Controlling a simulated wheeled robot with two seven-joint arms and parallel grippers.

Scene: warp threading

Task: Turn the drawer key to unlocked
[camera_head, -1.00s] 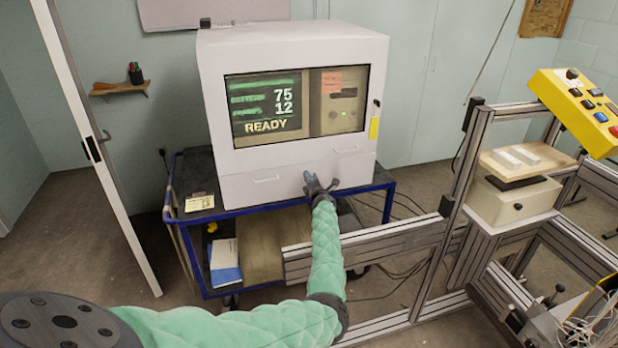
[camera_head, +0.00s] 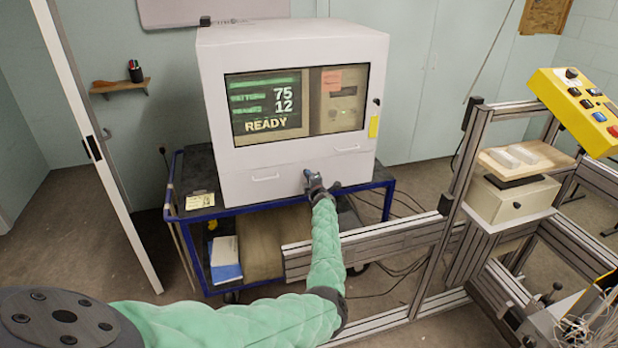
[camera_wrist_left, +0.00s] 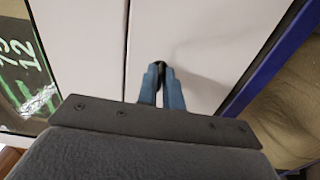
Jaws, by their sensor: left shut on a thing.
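The white cabinet-like machine (camera_head: 225,140) stands on a cart, with a drawer front (camera_head: 240,186) along its bottom. My left gripper (camera_head: 312,180) is at that drawer front, right of the drawer's handle (camera_head: 265,178). In the left wrist view, its blue fingers (camera_wrist_left: 162,72) are shut on a small dark piece, the drawer key (camera_wrist_left: 160,64), against the white panel. The fingers hide most of the key, so I cannot tell its angle. My right gripper is not in view.
The cart's blue rim (camera_head: 240,211) runs just below the machine. An aluminium frame (camera_head: 390,238) stands close to the right of my left forearm. A yellow button box (camera_head: 580,105) and a beige box (camera_head: 510,203) are at the right.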

